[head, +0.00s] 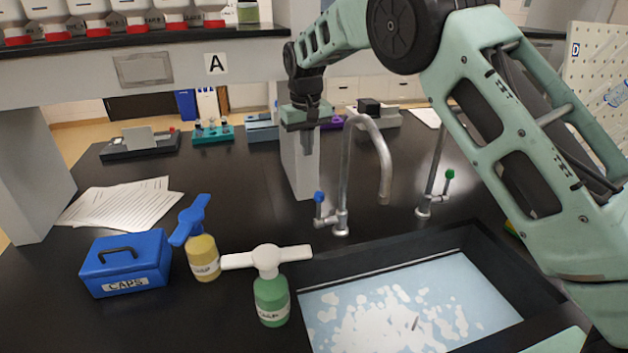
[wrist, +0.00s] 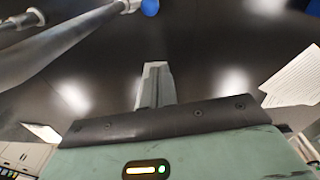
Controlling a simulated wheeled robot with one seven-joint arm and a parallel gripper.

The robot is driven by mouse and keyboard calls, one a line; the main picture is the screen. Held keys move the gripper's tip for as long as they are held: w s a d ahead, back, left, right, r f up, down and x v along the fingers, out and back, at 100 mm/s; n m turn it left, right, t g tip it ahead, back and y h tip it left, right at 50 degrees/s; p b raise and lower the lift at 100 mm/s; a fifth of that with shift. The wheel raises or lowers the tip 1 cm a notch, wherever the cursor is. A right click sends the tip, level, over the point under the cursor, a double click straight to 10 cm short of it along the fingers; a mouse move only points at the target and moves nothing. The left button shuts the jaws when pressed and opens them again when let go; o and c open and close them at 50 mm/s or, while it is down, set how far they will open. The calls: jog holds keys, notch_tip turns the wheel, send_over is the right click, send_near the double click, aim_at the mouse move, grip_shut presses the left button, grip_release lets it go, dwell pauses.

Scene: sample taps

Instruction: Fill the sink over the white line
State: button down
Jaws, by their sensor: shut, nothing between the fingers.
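The sink (head: 318,272) is sunk into the black bench at the lower right and holds pale blue water (head: 470,283) with white foam patches. A thin pale line (head: 380,272) runs along its back wall, close to the water's edge. Behind it stand a tap with a blue handle (head: 319,198) and a tap with a green handle (head: 449,174); my arm partly hides the second. No stream shows below the blue-handled tap's spout (head: 386,192). My gripper (head: 308,150) is shut and empty, pointing down behind and left of that tap. The wrist view shows the blue handle (wrist: 150,7) at the top.
A green bottle (head: 271,298) and a yellow bottle (head: 203,257) stand left of the sink, near a blue caps box (head: 125,264). Papers (head: 120,204) lie further left. A grey post (head: 299,165) stands by my gripper, under a shelf (head: 240,60).

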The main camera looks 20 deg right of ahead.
aim_at(319, 210)
jog(key=s+f+p, duration=0.3)
jog(key=f+p, duration=0.1)
jog(key=f, duration=0.5)
jog(key=shift+s+d, duration=0.15)
jog(key=shift+d, duration=0.3)
